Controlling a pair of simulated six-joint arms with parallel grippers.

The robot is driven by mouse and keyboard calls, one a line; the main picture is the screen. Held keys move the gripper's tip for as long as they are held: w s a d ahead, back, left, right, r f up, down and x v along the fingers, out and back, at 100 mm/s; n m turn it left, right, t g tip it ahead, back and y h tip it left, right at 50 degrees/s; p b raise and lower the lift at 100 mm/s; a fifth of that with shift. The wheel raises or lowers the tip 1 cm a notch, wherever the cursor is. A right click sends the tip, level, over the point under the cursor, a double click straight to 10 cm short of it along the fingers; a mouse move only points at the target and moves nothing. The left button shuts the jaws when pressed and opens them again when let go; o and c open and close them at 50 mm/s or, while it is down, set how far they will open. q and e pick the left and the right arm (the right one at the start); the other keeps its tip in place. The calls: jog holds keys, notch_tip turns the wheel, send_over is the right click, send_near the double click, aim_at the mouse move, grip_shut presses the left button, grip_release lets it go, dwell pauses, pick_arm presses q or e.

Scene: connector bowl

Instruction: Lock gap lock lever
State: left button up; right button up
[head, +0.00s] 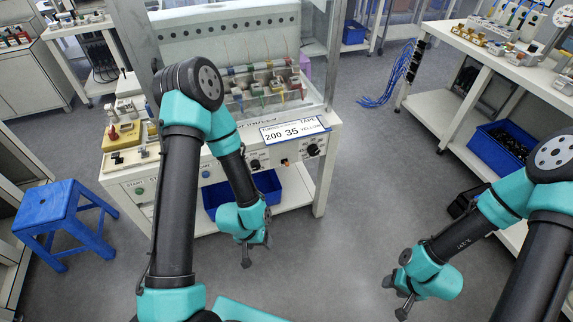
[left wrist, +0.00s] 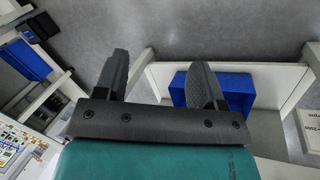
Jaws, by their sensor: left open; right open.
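The machine (head: 225,170) stands at centre with a front panel that carries a black knob (head: 313,150), a second dark knob (head: 255,164) and a small orange switch (head: 285,161). I cannot tell which part is the gap lock lever. My left gripper (head: 256,250) hangs in front of and below the panel, touching nothing. In the left wrist view its two fingers (left wrist: 160,75) are spread with nothing between them. My right gripper (head: 396,294) is open and empty over the floor at lower right, far from the machine. My left arm hides part of the panel.
A display sign (head: 292,131) sits above the panel. A blue bin (head: 265,187) is on the shelf below; it also shows in the left wrist view (left wrist: 240,90). A blue stool (head: 65,205) is at left, a workbench (head: 500,75) at right. The floor between is clear.

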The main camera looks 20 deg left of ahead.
pick_arm(q)
jog(key=w+n+t, duration=0.1)
jog(key=w, duration=0.4)
jog(key=w+a+r+n+t+y, duration=0.1)
jog(key=w, duration=0.4)
jog(key=w+r+n+t+y, duration=0.1)
jog(key=w+t, duration=0.1)
jog(key=w, duration=0.3)
jog(key=shift+w+a+n, duration=0.2)
jog(key=shift+w+n, duration=0.1)
jog(key=shift+w, duration=0.1)
jog(key=c, duration=0.7)
jog(key=w+r+n+t+y, duration=0.1)
jog(key=w+r, duration=0.1)
jog(key=w, duration=0.2)
jog(key=w+r+n+t+y, duration=0.1)
jog(key=w+r+n, duration=0.1)
jog(key=w, duration=0.3)
jog(key=w+r+n+t+y, duration=0.1)
jog(key=w+r, duration=0.1)
jog(key=w, duration=0.3)
jog(key=shift+w+a+r+n, duration=0.1)
jog(key=shift+a+r+n, duration=0.2)
jog(key=shift+a, duration=0.1)
grip_shut()
